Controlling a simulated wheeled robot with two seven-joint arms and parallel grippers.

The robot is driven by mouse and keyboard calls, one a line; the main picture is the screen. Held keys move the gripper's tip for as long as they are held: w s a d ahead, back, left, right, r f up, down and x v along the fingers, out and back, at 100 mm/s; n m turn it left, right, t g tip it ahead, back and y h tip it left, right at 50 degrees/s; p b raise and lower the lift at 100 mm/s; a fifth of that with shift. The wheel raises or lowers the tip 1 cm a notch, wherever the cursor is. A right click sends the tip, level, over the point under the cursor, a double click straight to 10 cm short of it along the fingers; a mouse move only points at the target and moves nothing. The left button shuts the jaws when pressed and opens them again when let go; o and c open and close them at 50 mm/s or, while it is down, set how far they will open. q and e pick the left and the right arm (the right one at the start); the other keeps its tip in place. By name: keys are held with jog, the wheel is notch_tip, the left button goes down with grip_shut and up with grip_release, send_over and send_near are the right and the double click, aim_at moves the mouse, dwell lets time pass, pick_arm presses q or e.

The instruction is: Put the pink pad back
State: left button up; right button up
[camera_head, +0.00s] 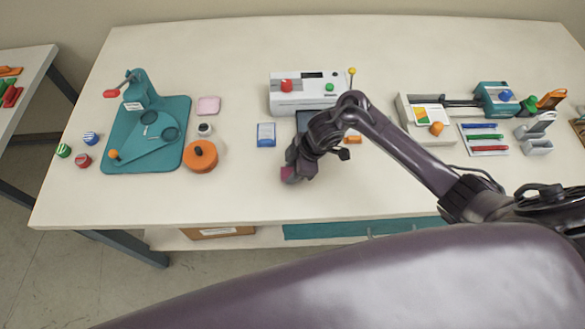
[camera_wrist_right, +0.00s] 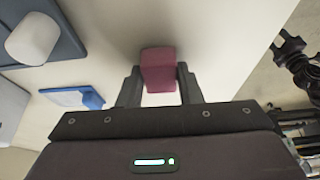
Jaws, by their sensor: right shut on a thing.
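The pink pad (camera_head: 287,173) is a small dusky-pink block at the end of my right arm, over the front middle of the table. It also shows in the right wrist view (camera_wrist_right: 158,68), between the two dark fingers. My right gripper (camera_head: 293,170) is shut on it; in the wrist view the fingers press on both its sides. Whether the pad touches the table is hard to tell. A flat pale-pink square (camera_head: 208,105) lies on the table to the left, beside the teal board. My left gripper is not in view.
A blue-and-white block (camera_head: 266,134) lies just behind the gripper. The white machine (camera_head: 297,95) stands behind, with a dark tray partly hidden by my arm. An orange round thing (camera_head: 201,156) and the teal board (camera_head: 177,105) are at left. Bare table lies between orange thing and gripper.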

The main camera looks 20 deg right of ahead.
jog(key=shift+f, duration=0.15)
jog(key=o, duration=0.8)
jog(key=shift+o, duration=0.4)
jog(key=shift+r, duration=0.45)
jog(key=p+v, duration=0.1)
jog(key=v, duration=1)
jog(key=shift+d+r, duration=0.2)
jog(key=shift+d, duration=0.05)
jog(key=shift+s, duration=0.1)
